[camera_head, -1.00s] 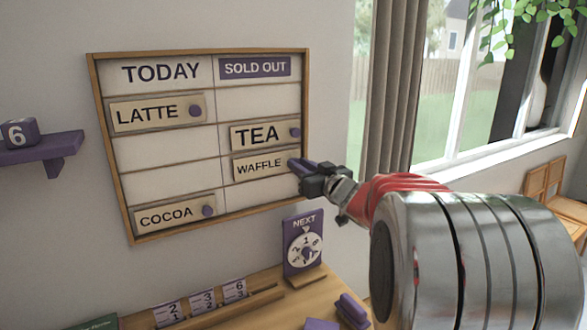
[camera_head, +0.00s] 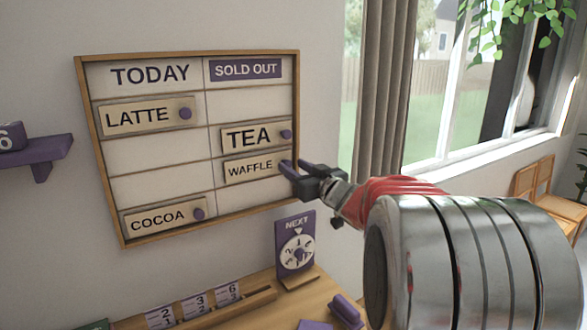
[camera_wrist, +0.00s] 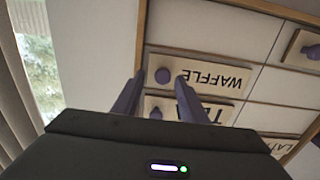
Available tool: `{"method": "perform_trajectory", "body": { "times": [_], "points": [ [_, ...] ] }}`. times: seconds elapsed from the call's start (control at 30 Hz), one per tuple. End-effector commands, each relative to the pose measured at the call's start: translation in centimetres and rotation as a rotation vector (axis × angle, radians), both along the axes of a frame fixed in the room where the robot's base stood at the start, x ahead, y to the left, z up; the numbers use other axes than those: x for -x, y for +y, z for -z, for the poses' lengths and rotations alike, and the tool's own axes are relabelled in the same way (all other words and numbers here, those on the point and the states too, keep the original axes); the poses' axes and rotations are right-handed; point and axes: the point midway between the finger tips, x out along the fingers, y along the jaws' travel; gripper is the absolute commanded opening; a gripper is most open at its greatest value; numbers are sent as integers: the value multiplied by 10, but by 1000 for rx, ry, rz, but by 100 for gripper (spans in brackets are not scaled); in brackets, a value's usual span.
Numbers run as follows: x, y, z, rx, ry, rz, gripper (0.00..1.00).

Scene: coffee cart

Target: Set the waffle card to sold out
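The waffle card (camera_head: 248,168) hangs on the board in the right column, under the SOLD OUT heading (camera_head: 245,69) and just below the tea card (camera_head: 248,137). It lies level in its row. My gripper (camera_head: 293,170) is at the card's right end, by its knob. In the wrist view, the waffle card (camera_wrist: 212,77) appears upside down. Its purple knob (camera_wrist: 163,75) shows in the gap between the two fingertips (camera_wrist: 160,88). The fingers are spread apart, with visible space around the knob, so my gripper is open. In the head view, the fingers partly hide the knob.
The latte card (camera_head: 148,115) and cocoa card (camera_head: 160,219) hang in the TODAY column. Below the board, a NEXT dial (camera_head: 295,245) and a rack of number tiles (camera_head: 195,305) stand on the counter. A purple shelf (camera_head: 35,155) is at left, a curtain (camera_head: 385,90) at right.

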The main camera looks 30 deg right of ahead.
Motion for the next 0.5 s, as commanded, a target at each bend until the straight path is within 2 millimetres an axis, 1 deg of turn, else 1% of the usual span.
{"method": "perform_trajectory", "body": {
  "times": [0.17, 0.5],
  "points": [
    [23, -1, -1, 0, -2, 3, 39],
    [78, -1, 0, -1, -1, 5, 39]
  ]
}}
